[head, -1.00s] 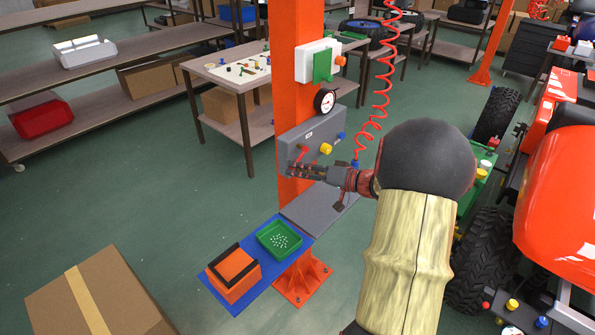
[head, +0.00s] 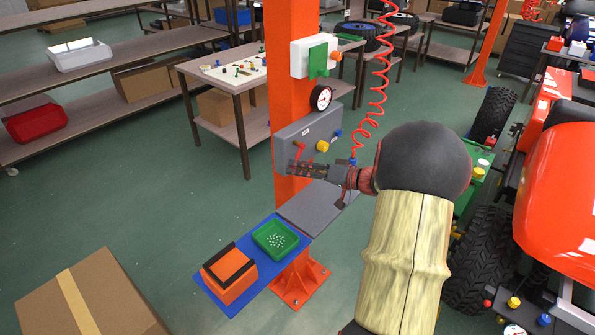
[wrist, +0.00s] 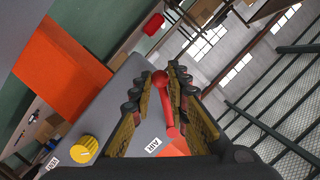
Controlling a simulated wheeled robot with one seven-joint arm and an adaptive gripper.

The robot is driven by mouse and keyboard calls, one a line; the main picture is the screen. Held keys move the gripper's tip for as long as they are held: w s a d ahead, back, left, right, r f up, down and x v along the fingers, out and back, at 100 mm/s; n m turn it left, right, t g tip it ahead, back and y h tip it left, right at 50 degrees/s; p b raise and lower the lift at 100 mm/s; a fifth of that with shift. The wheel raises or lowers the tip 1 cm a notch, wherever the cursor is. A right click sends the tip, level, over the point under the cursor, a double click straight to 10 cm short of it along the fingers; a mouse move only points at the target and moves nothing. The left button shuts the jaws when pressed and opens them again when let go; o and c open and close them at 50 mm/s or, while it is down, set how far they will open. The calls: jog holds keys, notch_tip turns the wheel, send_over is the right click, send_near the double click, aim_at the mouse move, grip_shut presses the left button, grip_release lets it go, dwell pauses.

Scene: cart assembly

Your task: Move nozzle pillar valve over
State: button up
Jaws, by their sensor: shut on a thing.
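A grey valve box (head: 318,125) is mounted on the orange pillar. A red lever (head: 301,149) stands out from its front at the left, and a yellow knob (head: 323,146) is to its right. In the wrist view the red lever (wrist: 170,105) runs between my two fingers, its rounded end near the fingertips, beside a label reading AIR (wrist: 154,145). My gripper (head: 294,168) is at the lower left of the box front, shut on the red lever; it also shows in the wrist view (wrist: 162,88). The fingers partly hide the lever in the head view.
The orange pillar (head: 291,40) carries a gauge (head: 321,98) above the box. Below are a grey shelf (head: 308,207) and a blue plate (head: 225,290) with a green tray (head: 259,248) and an orange box (head: 229,275). A red coiled hose (head: 378,85) hangs right of the pillar.

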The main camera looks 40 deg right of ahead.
jog(key=shift+o, duration=0.5)
jog(key=shift+d+f+b, duration=0.4)
jog(key=shift+d+b, duration=0.15)
jog(key=shift+d, duration=0.3)
jog(key=shift+o, duration=0.8)
jog(key=shift+w+d+b, duration=0.15)
jog(key=shift+d+b, duration=0.5)
jog(key=shift+d, duration=0.35)
jog(key=shift+d+r, duration=0.1)
jog(key=o, duration=0.9)
jog(key=shift+d, duration=0.1)
jog(key=shift+o, duration=0.2)
jog(key=shift+f, duration=0.2)
